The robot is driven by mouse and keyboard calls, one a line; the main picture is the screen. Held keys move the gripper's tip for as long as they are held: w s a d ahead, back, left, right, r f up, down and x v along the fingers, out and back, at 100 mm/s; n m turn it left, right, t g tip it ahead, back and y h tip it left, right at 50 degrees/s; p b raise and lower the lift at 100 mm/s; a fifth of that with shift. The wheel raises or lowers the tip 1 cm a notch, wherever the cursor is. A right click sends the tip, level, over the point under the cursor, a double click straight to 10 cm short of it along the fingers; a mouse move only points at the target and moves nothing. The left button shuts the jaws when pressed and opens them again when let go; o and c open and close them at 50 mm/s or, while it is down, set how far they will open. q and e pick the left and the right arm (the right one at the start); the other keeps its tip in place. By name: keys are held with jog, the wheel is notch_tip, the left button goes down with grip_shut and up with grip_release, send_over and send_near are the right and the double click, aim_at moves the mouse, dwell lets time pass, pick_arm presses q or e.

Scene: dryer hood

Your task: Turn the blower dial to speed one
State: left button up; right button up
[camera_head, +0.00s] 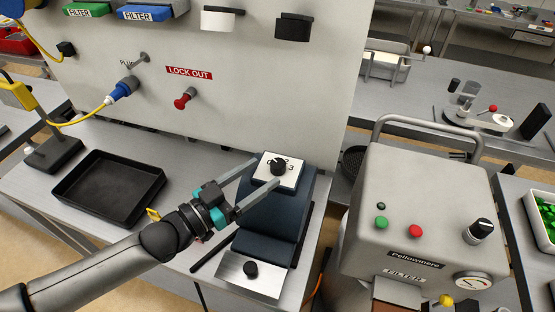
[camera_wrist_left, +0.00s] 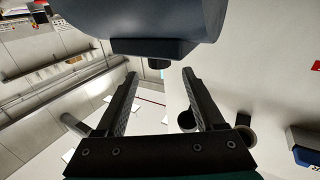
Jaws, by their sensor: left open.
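The blower dial (camera_head: 278,167) is a black knob on a white plate with digits around it, on top of a dark blue housing (camera_head: 270,205). A 3 shows at the plate's right; the pointer's setting is too small to read. My left gripper (camera_head: 266,172) reaches in from the left with its two fingers spread, tips close to the knob and plate. In the left wrist view, a small black knob (camera_wrist_left: 158,63) shows under a dark block, between and beyond the open fingertips (camera_wrist_left: 160,76). I cannot tell whether they touch it. My right gripper is not in view.
A black tray (camera_head: 108,188) lies left on the bench. A grey panel with a red lock-out knob (camera_head: 183,101) and a blue plug (camera_head: 124,88) rises behind. A grey Pellowmere machine (camera_head: 420,205) stands to the right. A metal plate with a black knob (camera_head: 250,269) is in front.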

aim_at(272, 167)
pick_arm(q)
jog(key=x, duration=0.5)
jog(key=shift+w+d, duration=0.25)
jog(key=shift+c, duration=0.2)
grip_shut()
